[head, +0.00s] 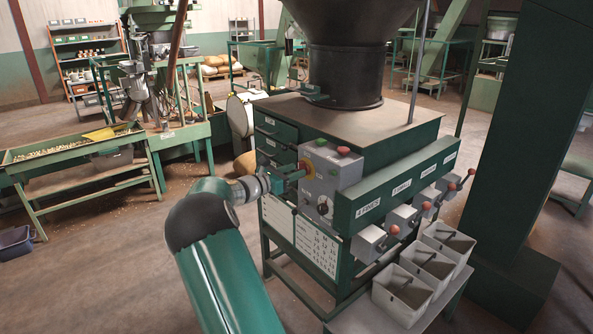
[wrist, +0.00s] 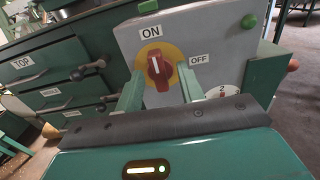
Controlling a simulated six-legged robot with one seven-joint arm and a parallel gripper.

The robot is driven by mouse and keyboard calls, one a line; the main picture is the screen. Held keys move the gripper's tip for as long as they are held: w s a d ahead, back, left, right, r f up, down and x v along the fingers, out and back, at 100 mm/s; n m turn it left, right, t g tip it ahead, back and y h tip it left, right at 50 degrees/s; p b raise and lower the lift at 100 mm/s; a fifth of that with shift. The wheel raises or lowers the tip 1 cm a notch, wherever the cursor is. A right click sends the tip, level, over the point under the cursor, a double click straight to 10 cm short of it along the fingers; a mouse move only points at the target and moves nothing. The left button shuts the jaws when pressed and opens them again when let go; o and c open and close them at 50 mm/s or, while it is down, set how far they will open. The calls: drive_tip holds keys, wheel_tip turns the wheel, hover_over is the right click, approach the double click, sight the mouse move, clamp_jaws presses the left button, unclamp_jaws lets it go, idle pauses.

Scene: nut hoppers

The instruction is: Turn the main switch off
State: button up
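The main switch is a red rotary knob on a yellow round plate (wrist: 158,70), on the face of a grey control box (wrist: 205,42). Its grip stands nearly upright, with its white mark towards the "ON" label (wrist: 151,32). The "OFF" label (wrist: 199,60) is to its right. My gripper (wrist: 160,76) is open, with one green finger on each side of the knob. I cannot tell whether the fingers touch it. In the head view, my gripper (head: 293,174) is at the left face of the control box (head: 328,187), partly covering the switch.
A numbered dial (wrist: 223,93) sits below right of the switch. Labelled drawers (wrist: 40,65) are on the left. Green (head: 321,142) and red (head: 343,151) buttons top the box. Levers with red knobs (head: 394,229) and grey bins (head: 403,293) stand to the right.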

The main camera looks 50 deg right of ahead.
drive_tip(key=shift+x, duration=1)
drive_tip(key=shift+w, duration=0.15)
drive_tip(key=shift+c, duration=0.2)
drive_tip(key=c, duration=0.6)
drive_tip(key=shift+o, duration=0.2)
